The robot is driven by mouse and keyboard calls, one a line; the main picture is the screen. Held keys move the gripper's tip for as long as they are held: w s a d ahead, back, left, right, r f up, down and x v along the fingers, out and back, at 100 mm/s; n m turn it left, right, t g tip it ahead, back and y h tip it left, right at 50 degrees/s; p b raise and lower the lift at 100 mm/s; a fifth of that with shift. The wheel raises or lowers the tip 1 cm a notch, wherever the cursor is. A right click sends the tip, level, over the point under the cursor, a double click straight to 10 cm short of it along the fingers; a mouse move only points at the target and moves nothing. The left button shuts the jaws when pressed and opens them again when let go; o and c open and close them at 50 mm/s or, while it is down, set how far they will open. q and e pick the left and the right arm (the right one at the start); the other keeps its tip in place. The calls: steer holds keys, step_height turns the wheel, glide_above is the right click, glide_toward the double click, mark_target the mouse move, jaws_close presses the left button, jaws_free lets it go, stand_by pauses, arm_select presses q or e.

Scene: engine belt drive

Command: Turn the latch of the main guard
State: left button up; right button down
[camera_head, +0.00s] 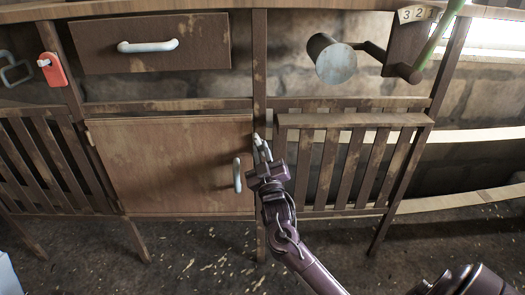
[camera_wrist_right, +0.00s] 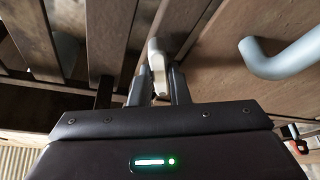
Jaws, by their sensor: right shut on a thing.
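The pale latch (camera_head: 256,139) sits on the upright post between the wooden door panel (camera_head: 165,165) and the right slatted panel (camera_head: 345,165). My right gripper (camera_head: 262,150) reaches up to it from below and is shut on it. In the right wrist view the latch (camera_wrist_right: 157,62) stands between the two grey fingers (camera_wrist_right: 163,85), with its rounded top showing above them. The fingers hide part of the latch. I take the door panel to be the main guard, though no label shows. My left gripper is not in view.
A pale door handle (camera_head: 237,175) is close left of my right gripper; it also shows in the wrist view (camera_wrist_right: 285,55). A drawer (camera_head: 150,60), a red tag (camera_head: 53,70) and a grey cylinder with a crank (camera_head: 335,62) are higher up. The floor in front is open.

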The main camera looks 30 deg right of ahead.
steer(key=m+h, duration=0.1)
steer(key=m, duration=0.1)
steer(key=m+h, duration=0.1)
steer(key=shift+a+f+m, duration=0.15)
steer(key=shift+m, duration=0.25)
steer(key=shift+w+m+g+h, duration=0.1)
steer(key=shift+m+g+h, duration=0.55)
steer(key=shift+m, duration=1.35)
steer(key=c, duration=1.4)
jaws_free()
